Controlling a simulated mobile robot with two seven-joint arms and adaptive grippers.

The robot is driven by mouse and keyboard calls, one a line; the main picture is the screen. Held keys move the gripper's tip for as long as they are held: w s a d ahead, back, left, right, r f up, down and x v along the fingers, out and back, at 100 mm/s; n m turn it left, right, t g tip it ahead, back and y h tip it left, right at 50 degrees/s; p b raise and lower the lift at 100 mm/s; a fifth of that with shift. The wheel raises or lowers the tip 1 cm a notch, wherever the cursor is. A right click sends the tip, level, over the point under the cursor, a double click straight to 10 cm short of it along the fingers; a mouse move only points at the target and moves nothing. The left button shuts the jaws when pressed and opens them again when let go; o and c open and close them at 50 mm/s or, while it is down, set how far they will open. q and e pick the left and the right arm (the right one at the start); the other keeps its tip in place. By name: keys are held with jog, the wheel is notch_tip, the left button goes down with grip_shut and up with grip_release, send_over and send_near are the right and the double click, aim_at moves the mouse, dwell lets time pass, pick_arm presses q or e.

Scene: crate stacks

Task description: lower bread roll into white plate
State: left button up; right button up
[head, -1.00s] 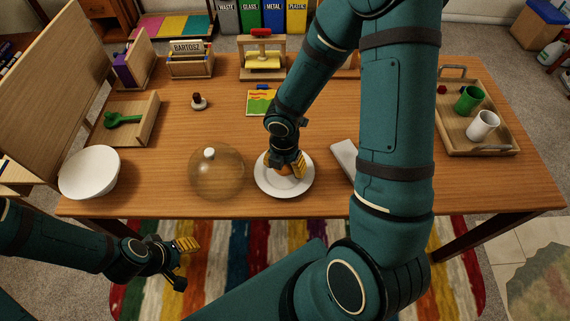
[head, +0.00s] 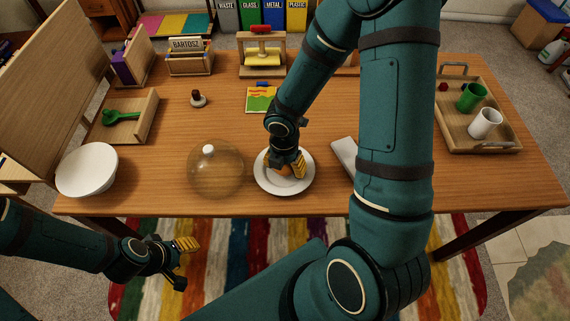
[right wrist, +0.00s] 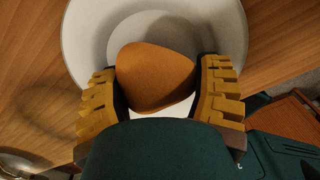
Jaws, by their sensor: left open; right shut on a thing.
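The white plate (head: 264,183) lies on the wooden table near its front edge; it also shows in the right wrist view (right wrist: 85,40). My right gripper (head: 287,170) is over the plate, shut on the orange-brown bread roll (right wrist: 155,75), with one yellow finger on each side of it. In the head view the roll is mostly hidden by the gripper. I cannot tell whether the roll touches the plate. My left gripper (head: 182,262) is open and empty, in front of the table at the lower left.
A clear dome (head: 215,175) with a white knob stands just left of the plate. A white bowl (head: 85,172) sits at the left front corner. A light flat object (head: 344,157) lies right of the plate. A tray (head: 470,140) with green and white cups is at the right.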

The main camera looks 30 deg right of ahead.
jog(key=shift+f+b, duration=0.35)
jog(key=shift+f, duration=0.1)
dwell(0.4)
jog(key=o, duration=1.2)
jog(key=shift+r, duration=0.1)
notch_tip(320, 180, up, 12)
jog(key=shift+w+a+f, duration=0.1)
